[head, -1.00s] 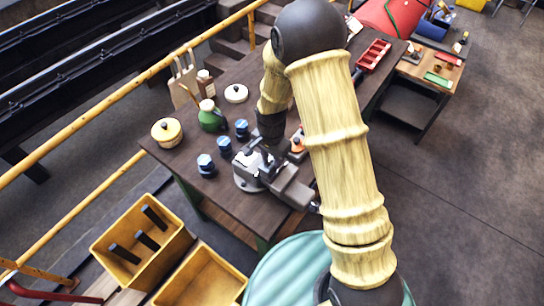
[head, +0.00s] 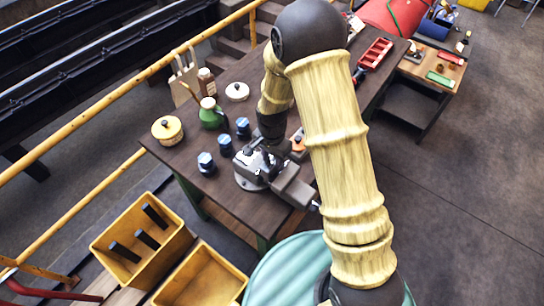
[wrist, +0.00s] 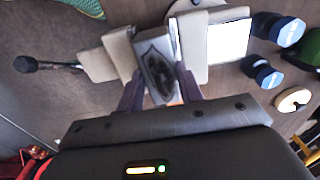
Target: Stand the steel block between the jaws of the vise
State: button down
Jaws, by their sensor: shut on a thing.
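In the wrist view my gripper (wrist: 158,88) is shut on the steel block (wrist: 158,68), with one dark finger on each side of it. The block's end facing the camera is grey with a dark patch. It appears between the two pale jaws of the vise (wrist: 119,52); I cannot tell how deep it sits or whether it touches them. In the head view the grey vise (head: 288,184) stands on the dark bench near its front edge. My gripper is over it there, mostly hidden by my arm, and the block cannot be made out.
An orange-topped item (head: 298,142) is close to the vise's right. Yellow bins (head: 145,240) stand on the floor in front.

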jog(key=shift+f+b, duration=1)
jog(key=shift+f, duration=0.35)
jog(key=c, duration=1)
grip_release()
jog(key=shift+o, duration=0.7)
jog(key=shift+f, duration=0.1)
jog(key=shift+r+p, duration=2.85)
jog(key=shift+r, duration=1.25)
